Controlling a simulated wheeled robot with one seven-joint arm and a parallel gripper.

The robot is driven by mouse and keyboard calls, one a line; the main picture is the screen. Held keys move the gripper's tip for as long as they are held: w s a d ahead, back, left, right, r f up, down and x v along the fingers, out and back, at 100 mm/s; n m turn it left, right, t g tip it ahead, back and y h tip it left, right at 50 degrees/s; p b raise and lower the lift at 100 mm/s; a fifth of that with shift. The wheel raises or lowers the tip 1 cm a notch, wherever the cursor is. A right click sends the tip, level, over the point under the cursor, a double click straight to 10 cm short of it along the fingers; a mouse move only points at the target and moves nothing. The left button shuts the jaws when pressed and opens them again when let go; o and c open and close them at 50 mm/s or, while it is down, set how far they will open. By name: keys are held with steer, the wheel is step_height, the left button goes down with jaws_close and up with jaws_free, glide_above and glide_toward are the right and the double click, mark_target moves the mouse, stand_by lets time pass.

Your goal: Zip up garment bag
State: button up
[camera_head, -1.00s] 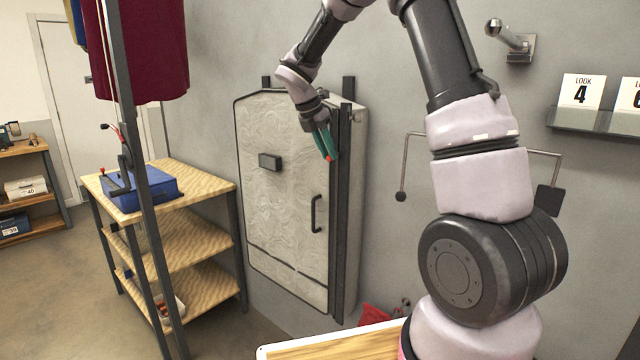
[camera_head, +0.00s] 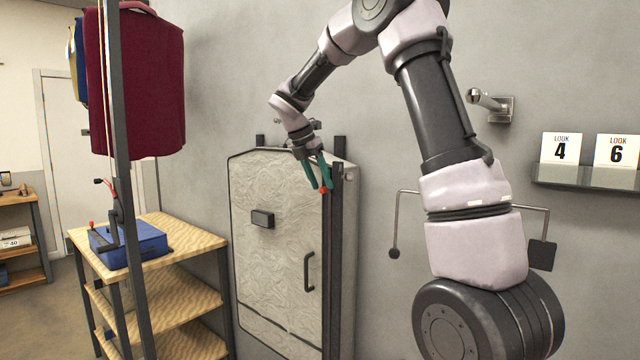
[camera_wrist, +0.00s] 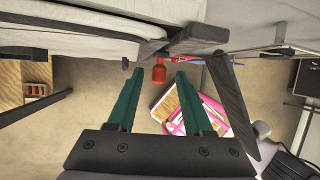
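The garment bag (camera_head: 275,225) is a pale grey patterned upright case against the wall, with a dark strip (camera_head: 337,260) down its right edge. A small red piece, apparently the zip pull (camera_head: 322,189), shows near the strip's upper part. My gripper (camera_head: 321,187) is at the bag's upper right with its green fingers apart. In the wrist view, the red pull (camera_wrist: 159,72) shows in the gap between the fingertips, with clear space on both sides. The fingers do not appear to grip it. The zip's teeth cannot be made out.
A wooden shelf unit (camera_head: 190,240) with a blue box (camera_head: 140,243) stands left of the bag. Maroon clothing (camera_head: 137,85) hangs by a dark post. A wall hook (camera_head: 490,105) and a card ledge (camera_head: 585,176) are at right. Pink items (camera_wrist: 180,105) lie below in the wrist view.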

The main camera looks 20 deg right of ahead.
stand_by(0.3)
steer(key=v, duration=1)
steer(key=shift+a+r, duration=0.15)
steer(key=shift+r, duration=0.15)
